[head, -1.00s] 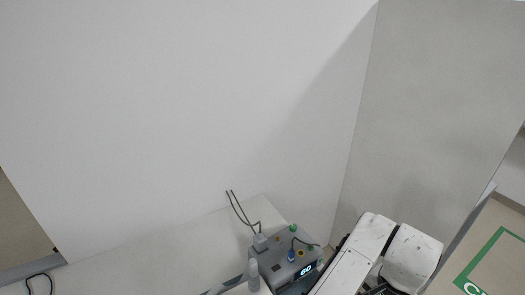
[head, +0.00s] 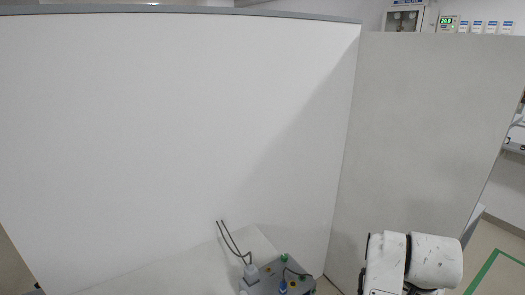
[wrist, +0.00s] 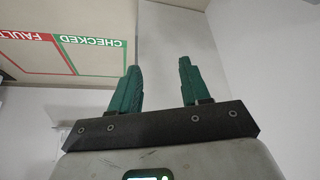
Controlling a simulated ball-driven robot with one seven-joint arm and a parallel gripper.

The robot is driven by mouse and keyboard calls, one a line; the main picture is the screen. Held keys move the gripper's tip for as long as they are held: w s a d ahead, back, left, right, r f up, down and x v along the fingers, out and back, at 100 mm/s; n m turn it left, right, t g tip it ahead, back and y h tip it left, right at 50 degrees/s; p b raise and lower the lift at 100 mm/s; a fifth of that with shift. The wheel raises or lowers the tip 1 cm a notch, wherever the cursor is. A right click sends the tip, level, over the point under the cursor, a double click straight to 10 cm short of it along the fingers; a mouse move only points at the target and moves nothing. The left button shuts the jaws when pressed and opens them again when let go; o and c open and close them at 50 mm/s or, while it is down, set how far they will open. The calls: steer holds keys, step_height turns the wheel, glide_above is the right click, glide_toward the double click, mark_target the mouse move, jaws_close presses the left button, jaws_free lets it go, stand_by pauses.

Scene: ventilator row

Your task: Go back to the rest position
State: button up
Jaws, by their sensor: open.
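My gripper (wrist: 160,78) shows in the wrist view with its two green fingers spread apart and nothing between them. Beyond the fingers are pale wall panels and floor. In the head view my white arm shows at the bottom right, but the gripper itself is out of that view.
A grey ventilator-like device (head: 268,282) with green and blue fittings and dark tubes stands on a white surface (head: 165,268) at the bottom. White partition panels (head: 180,120) rise behind it. The wrist view shows floor markings reading CHECKED (wrist: 92,42) and FAULT (wrist: 28,38).

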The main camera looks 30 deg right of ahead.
steer(key=s+a+f+n+y, duration=0.1)
steer(key=s+a+f+n, duration=0.2)
steer(key=a, duration=0.4)
steer(key=s+a+f+n+y, duration=0.2)
steer(key=s+a+f+n, duration=0.2)
steer(key=a+f, duration=0.3)
steer(key=s+a+f+n+g+y, duration=0.1)
steer(key=s+a+f+n, duration=0.3)
steer(key=a+f+n, duration=0.1)
steer(key=shift+a+f+y, duration=0.4)
steer(key=shift+a+f, duration=0.1)
steer(key=shift+a, duration=0.4)
